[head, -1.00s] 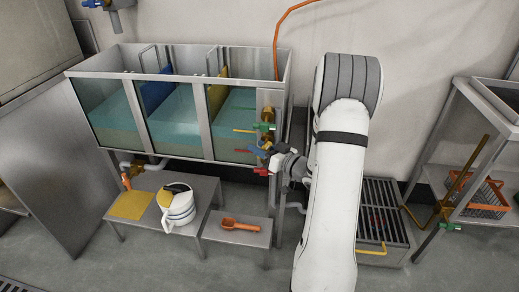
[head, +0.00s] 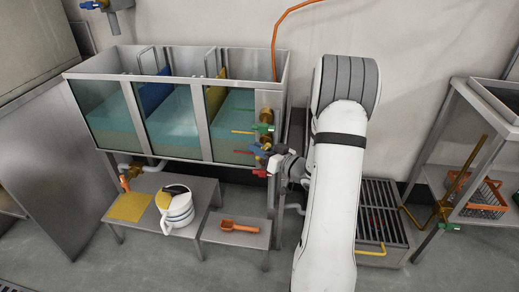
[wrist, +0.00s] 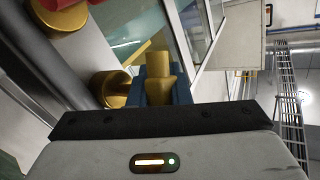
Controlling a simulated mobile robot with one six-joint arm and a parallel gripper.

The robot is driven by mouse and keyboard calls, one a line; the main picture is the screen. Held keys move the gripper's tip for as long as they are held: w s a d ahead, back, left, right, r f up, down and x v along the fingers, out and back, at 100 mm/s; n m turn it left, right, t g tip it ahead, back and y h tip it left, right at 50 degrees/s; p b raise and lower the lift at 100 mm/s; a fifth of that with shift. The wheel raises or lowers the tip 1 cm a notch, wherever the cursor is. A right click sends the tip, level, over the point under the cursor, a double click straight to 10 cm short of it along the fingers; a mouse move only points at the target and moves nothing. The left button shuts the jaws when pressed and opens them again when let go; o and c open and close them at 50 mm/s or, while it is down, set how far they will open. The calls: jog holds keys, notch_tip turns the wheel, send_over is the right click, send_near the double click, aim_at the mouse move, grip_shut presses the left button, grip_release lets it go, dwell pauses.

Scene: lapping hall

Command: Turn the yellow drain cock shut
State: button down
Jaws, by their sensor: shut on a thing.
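The yellow drain cock (wrist: 159,68) shows in the wrist view as a stubby yellow-brass piece between the blue-grey fingers of my gripper (wrist: 158,92). The fingers are shut on it, one on each side. In the head view, my gripper (head: 263,151) is at the right end of the glass-fronted tank (head: 200,142), between a green handle (head: 263,128) above and a red handle (head: 260,172) below. The gripper mostly hides the cock there, so its exact angle cannot be told.
Brass fittings (wrist: 112,88) sit close beside my fingers. A floor grate (head: 380,205) and a rack with an orange basket (head: 485,197) stand at right.

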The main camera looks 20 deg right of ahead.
jog(key=m+t+b, duration=0.2)
jog(key=t+b, duration=0.1)
jog(key=shift+y, duration=0.3)
jog(key=m+t+b, duration=0.2)
jog(key=b, duration=0.1)
jog(key=shift+s+d+r+t, duration=0.1)
jog(key=shift+r+t, duration=0.15)
jog(key=shift+t, duration=0.15)
jog(key=shift+r+m+t, duration=0.15)
jog(key=shift+m+t, duration=0.25)
jog(key=shift+m, duration=0.2)
jog(key=shift+d, duration=0.1)
jog(key=c, duration=1.3)
grip_release()
jog(key=shift+c, duration=0.2)
jog(key=shift+s, duration=0.1)
